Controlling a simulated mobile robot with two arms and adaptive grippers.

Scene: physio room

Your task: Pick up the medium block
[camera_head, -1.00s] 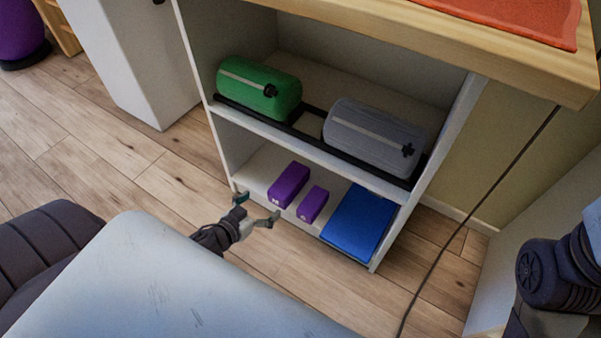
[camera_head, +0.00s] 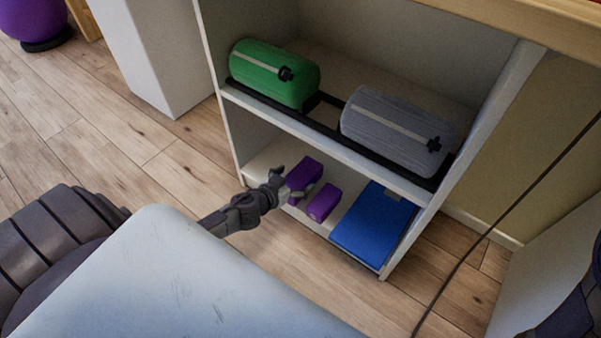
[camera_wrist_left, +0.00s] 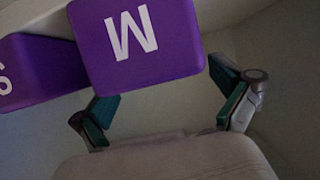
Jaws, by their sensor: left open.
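The medium block is purple with a white M (camera_wrist_left: 132,38) on its end face; in the head view it is the larger purple block (camera_head: 305,173) on the lower shelf. My left gripper (camera_head: 291,188) is open at the near end of this block. In the left wrist view the open fingers (camera_wrist_left: 166,98) stand on either side of the block's near edge, with nothing gripped. A smaller purple block (camera_head: 323,203) lies to its right; its S face (camera_wrist_left: 35,75) shows in the wrist view. My right gripper is out of view.
A blue flat item (camera_head: 372,228) lies right of the blocks on the lower shelf (camera_head: 262,167). The upper shelf holds a green roll (camera_head: 270,70) and a grey roll (camera_head: 393,130). The shelf side panel (camera_head: 425,222) bounds the right. A cable (camera_head: 470,248) hangs further right.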

